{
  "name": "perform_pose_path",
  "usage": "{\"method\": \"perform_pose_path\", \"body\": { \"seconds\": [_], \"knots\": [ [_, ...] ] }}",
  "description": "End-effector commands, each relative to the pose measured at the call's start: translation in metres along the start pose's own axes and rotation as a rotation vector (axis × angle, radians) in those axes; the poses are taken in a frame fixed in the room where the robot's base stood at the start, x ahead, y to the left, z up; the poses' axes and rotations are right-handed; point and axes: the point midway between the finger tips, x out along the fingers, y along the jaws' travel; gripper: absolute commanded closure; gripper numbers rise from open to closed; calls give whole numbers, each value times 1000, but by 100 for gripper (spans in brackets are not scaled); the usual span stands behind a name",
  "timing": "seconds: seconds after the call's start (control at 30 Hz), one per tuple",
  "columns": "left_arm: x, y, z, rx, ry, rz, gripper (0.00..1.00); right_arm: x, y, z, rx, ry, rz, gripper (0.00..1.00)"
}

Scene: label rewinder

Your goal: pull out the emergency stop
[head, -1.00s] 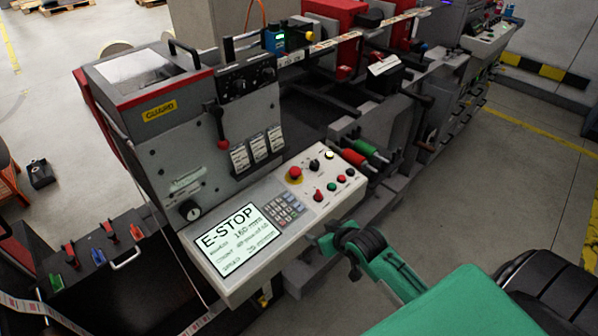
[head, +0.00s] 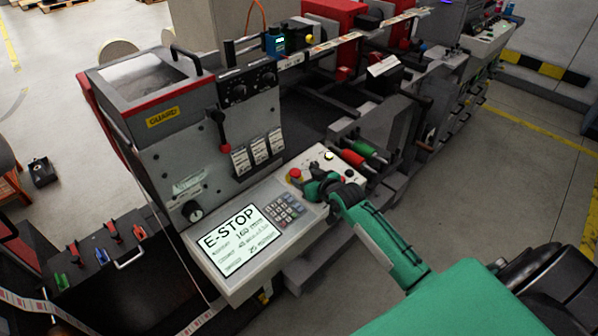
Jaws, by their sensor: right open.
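The emergency stop (head: 295,174) is a red mushroom button on a yellow base, on the upper part of the light control panel (head: 258,209). The panel's screen (head: 241,240) reads "E-STOP". My right gripper (head: 304,187) is over the panel, with its fingers at the button's lower right side. The fingers look small and partly hidden by the green wrist, and I cannot tell whether they touch the button. The gripper is open. It covers several smaller buttons and the red knob beside the stop. My left gripper is not in view.
A keypad (head: 286,209) lies left of my right gripper. Green and red rollers (head: 353,158) stick out just beyond the panel. The grey guard housing (head: 190,140) with a red-handled lever (head: 220,128) rises behind the panel. Open floor (head: 500,200) lies to the right.

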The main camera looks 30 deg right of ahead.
Motion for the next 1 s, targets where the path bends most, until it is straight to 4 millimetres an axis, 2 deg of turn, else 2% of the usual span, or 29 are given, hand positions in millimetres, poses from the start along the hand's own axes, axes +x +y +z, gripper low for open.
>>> {"method": "perform_pose_path", "body": {
  "seconds": [0.1, 0.3, 0.73, 0.77, 1.0],
  "knots": [
    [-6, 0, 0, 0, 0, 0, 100, 17, 0, -2, 0, 0, 1, 43],
    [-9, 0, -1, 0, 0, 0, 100, 36, 0, -1, -1, 0, 0, 43],
    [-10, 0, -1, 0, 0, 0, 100, 43, 0, 0, -1, -1, 0, 43],
    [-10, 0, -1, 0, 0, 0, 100, 43, 0, 0, -1, -1, 0, 46],
    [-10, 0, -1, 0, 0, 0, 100, 43, 0, 0, -1, 0, 0, 94]
  ]
}}
